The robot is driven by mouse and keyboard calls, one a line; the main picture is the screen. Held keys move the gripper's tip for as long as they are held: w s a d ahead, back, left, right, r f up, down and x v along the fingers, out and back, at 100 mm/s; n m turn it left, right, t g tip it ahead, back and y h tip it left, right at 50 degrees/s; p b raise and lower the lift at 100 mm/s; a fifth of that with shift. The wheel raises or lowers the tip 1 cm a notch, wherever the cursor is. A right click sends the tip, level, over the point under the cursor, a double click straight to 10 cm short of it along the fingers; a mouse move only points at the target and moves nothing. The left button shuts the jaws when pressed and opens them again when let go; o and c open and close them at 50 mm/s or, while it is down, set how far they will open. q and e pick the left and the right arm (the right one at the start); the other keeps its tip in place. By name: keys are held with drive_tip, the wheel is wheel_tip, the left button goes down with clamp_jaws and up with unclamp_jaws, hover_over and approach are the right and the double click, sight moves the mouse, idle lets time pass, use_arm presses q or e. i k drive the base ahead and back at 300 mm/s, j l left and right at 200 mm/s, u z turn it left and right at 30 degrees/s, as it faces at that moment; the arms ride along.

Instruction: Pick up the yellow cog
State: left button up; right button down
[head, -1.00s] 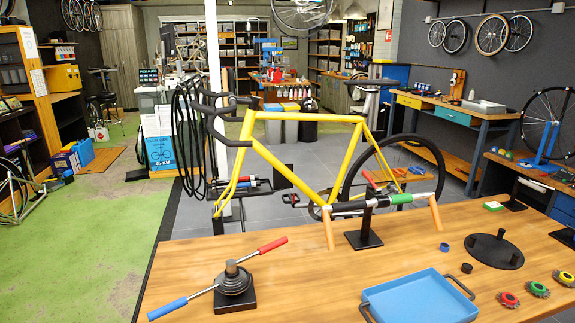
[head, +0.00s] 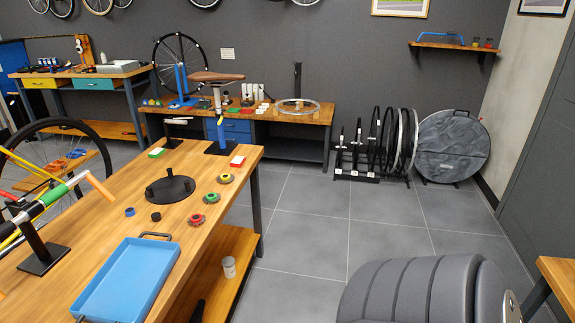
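The yellow cog (head: 226,179) lies on the wooden table (head: 112,215), near its right edge, with a dark toothed rim and a yellow centre. A green cog (head: 211,198) and a red cog (head: 197,220) lie in a row with it, closer to me along the same edge. Nothing covers the yellow cog. Neither of my grippers is in view, so their state does not show.
A blue tray (head: 125,280) and a black round base with pegs (head: 170,190) stand left of the cogs. A small cup (head: 229,266) sits on the lower shelf. A grey ribbed object (head: 420,292) fills the lower right.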

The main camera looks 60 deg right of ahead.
sight(225, 178)
drive_tip(key=z, duration=1.35)
drive_tip(key=i+l, duration=0.1)
